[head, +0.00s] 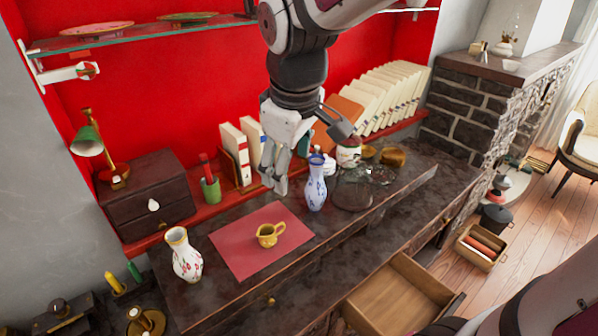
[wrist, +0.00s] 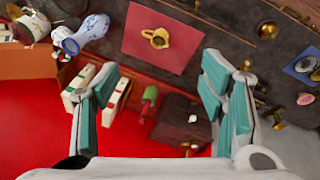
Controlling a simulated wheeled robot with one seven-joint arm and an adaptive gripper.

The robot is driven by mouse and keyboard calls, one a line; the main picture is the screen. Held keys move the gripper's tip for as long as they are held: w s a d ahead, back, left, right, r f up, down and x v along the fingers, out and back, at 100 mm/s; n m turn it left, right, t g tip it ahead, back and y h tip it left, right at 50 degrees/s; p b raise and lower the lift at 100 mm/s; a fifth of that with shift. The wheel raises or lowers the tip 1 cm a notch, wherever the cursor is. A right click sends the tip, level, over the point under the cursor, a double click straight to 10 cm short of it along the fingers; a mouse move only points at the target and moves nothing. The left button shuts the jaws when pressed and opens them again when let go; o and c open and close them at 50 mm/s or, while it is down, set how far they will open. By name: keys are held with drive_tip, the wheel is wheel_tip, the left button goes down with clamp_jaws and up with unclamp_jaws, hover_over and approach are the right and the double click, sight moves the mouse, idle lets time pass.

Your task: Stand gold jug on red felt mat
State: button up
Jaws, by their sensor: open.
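The gold jug (head: 268,235) stands upright on the red felt mat (head: 235,251), near the mat's middle and toward its right side. In the wrist view the gold jug (wrist: 157,38) also shows on the red felt mat (wrist: 183,55), ahead of the fingers. My gripper (head: 276,184) is above the back of the dresser top, behind and above the jug and apart from it. In the wrist view its teal-padded fingers (wrist: 157,95) are spread wide with nothing between them.
A blue-and-white vase (head: 316,185) stands just right of the mat. A white flowered vase (head: 184,256) stands at its left. A dark drawer box (head: 147,192) with a lamp, a green pencil cup (head: 211,189) and books are behind. An open drawer (head: 400,296) juts out in front.

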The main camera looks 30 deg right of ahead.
drive_tip(key=s+r+m+t, duration=0.2)
drive_tip(key=s+m, duration=0.4)
drive_tip(key=s, duration=0.7)
drive_tip(key=shift+a+r+y, duration=0.3)
drive_tip(key=shift+r+y, duration=0.1)
drive_tip(key=shift+r, duration=0.3)
